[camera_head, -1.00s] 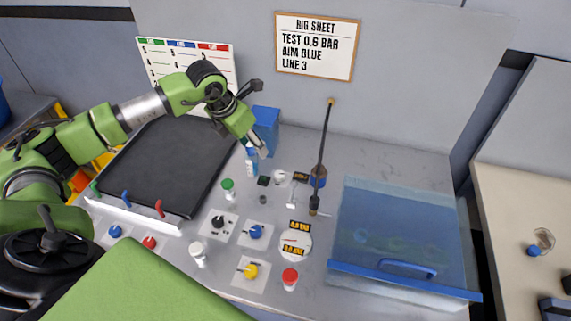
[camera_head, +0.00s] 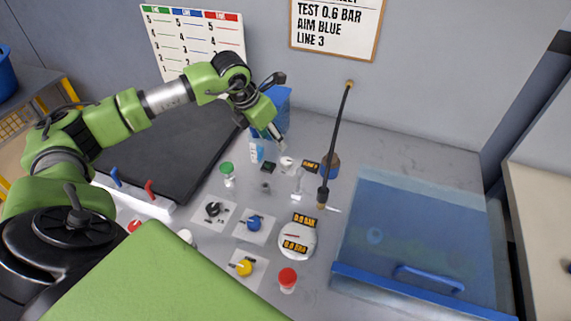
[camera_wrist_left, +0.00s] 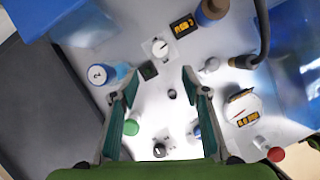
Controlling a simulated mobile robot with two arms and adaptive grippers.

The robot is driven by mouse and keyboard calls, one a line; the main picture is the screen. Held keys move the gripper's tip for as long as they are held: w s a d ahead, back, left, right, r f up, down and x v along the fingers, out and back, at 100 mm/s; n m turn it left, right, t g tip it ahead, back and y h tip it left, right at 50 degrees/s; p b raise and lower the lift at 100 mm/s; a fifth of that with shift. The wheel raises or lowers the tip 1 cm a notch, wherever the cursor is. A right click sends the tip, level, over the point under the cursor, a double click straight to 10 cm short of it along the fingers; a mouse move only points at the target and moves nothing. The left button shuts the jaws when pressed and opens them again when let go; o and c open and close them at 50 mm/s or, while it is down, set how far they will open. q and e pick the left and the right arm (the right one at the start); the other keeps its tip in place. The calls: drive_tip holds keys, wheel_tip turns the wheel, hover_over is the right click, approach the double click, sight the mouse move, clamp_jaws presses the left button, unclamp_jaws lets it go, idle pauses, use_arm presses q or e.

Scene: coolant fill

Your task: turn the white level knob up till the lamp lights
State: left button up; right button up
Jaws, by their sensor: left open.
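The white level knob (camera_head: 287,162) stands on the grey bench, left of a small black readout with yellow characters (camera_head: 311,166). In the left wrist view the knob (camera_wrist_left: 160,47) has a dark pointer mark on its top. My left gripper (camera_head: 276,138) is above the bench just behind the knob in the head view. In the left wrist view its green-padded fingers (camera_wrist_left: 159,82) are apart with nothing between them; the knob shows beyond their tips, untouched. A small dark square block (camera_wrist_left: 148,70) sits beside the knob. No glowing lamp shows. My right gripper is out of view.
A bottle with a blue band (camera_head: 256,150) stands close left of the knob. A tall dark wand (camera_head: 336,140) rises to the right. Black, blue (camera_head: 254,223) and yellow knobs, a round gauge (camera_head: 298,240) and a blue clear-lidded box (camera_head: 410,235) are nearer.

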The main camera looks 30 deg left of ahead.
sight(286, 161)
use_arm(q)
drive_tip(key=p+x, duration=0.4)
drive_tip(key=x, duration=0.8)
drive_tip(key=shift+d, duration=0.1)
drive_tip(key=shift+x, duration=0.85)
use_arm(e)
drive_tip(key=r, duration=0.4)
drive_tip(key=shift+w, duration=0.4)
